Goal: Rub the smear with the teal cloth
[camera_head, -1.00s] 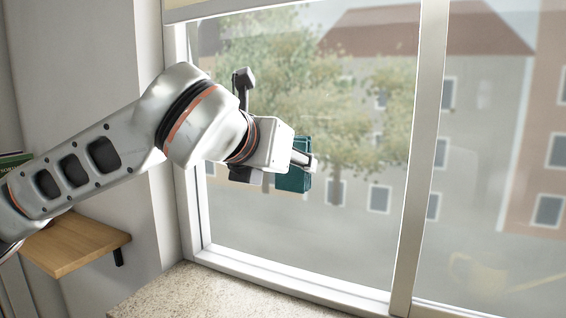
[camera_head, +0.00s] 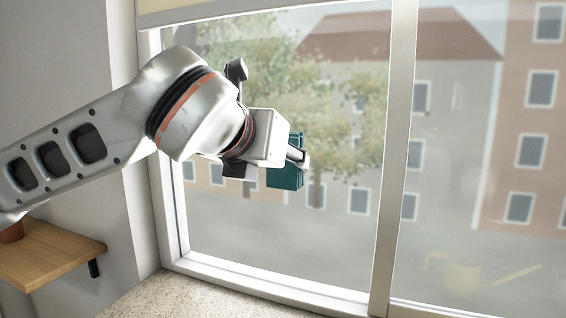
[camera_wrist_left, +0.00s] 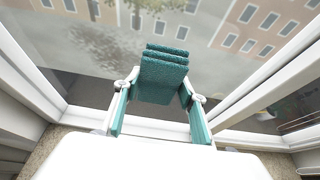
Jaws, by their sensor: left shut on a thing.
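The teal cloth (camera_head: 287,176) is folded in layers and held in my left gripper (camera_head: 299,157) in front of the left window pane. In the left wrist view the cloth (camera_wrist_left: 162,75) sits between the two fingers of my left gripper (camera_wrist_left: 163,100), which are shut on it. The cloth is close to the glass; I cannot tell whether it touches. A dark blotch (camera_wrist_left: 107,45) shows beyond the cloth in the wrist view; I cannot tell whether it is the smear or the tree outside. My right gripper is not in view.
A window frame post (camera_head: 392,170) stands to the right of the cloth. A speckled sill (camera_head: 165,296) runs below the window. A wooden shelf (camera_head: 52,254) is on the wall at left. A yellow watering can (camera_head: 462,272) shows faintly at lower right.

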